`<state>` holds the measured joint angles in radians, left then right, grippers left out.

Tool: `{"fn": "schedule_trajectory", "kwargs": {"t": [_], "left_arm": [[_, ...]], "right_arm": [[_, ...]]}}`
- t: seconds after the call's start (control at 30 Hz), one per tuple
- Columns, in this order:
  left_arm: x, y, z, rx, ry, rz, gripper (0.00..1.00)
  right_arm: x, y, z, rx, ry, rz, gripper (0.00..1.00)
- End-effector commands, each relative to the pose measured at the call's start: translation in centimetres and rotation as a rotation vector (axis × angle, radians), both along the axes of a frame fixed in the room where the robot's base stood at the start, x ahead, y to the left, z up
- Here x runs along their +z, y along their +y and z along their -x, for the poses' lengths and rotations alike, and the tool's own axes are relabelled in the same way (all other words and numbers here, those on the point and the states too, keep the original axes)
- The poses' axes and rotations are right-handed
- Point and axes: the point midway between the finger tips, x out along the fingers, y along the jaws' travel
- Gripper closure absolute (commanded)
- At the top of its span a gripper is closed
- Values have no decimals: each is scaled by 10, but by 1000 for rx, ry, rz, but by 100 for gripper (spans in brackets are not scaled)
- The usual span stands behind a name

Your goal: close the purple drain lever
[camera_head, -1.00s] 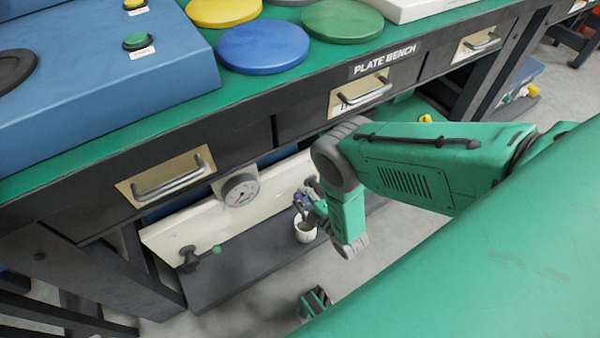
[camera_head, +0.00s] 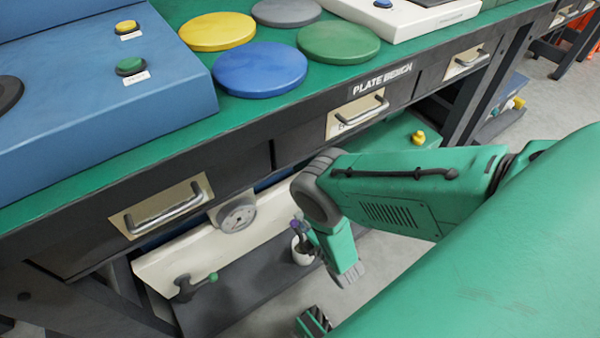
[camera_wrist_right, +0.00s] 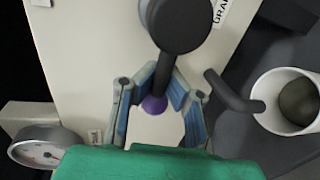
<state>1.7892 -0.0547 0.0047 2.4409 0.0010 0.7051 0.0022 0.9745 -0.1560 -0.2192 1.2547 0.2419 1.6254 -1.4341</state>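The purple drain lever is a dark rod with a purple ball end (camera_wrist_right: 154,104), hanging down and slightly left from a round black hub (camera_wrist_right: 182,22) on the cream panel in the right wrist view. My right gripper (camera_wrist_right: 160,98) has its blue-grey fingers apart, one on each side of the rod and ball. Contact cannot be told. In the head view the purple end (camera_head: 295,224) shows small at the right gripper (camera_head: 303,235), low under the bench and partly hidden by my arm.
A white cup (camera_wrist_right: 272,112) with a dark spout over it stands right of the lever. A gauge (camera_head: 237,215) and a green-tipped lever (camera_head: 212,277) are on the panel to the left. The bench's drawer front (camera_head: 160,207) overhangs the panel.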

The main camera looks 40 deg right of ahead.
Motion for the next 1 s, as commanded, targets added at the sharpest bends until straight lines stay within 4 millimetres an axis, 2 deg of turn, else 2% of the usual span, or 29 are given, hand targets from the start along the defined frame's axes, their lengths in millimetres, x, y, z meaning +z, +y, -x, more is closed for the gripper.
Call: {"fn": "schedule_trajectory", "kwargs": {"t": [0.03,0.1,0.2,0.5,0.63,0.77,1.0], "left_arm": [[0,0,0,0,0,0,100],[0,0,0,0,0,0,100],[0,0,0,0,0,0,100],[0,0,0,0,0,0,100],[0,0,1,0,-2,0,100],[0,0,1,0,-2,0,100],[0,0,1,0,-2,0,100]], "right_arm": [[-5,12,6,17,17,-12,100],[-6,12,6,17,18,-13,100],[-6,12,6,17,17,-13,67],[-4,7,4,12,10,-11,67],[-2,7,10,11,10,-9,67],[1,8,30,13,13,-9,67],[11,9,81,14,15,-9,67]]}}
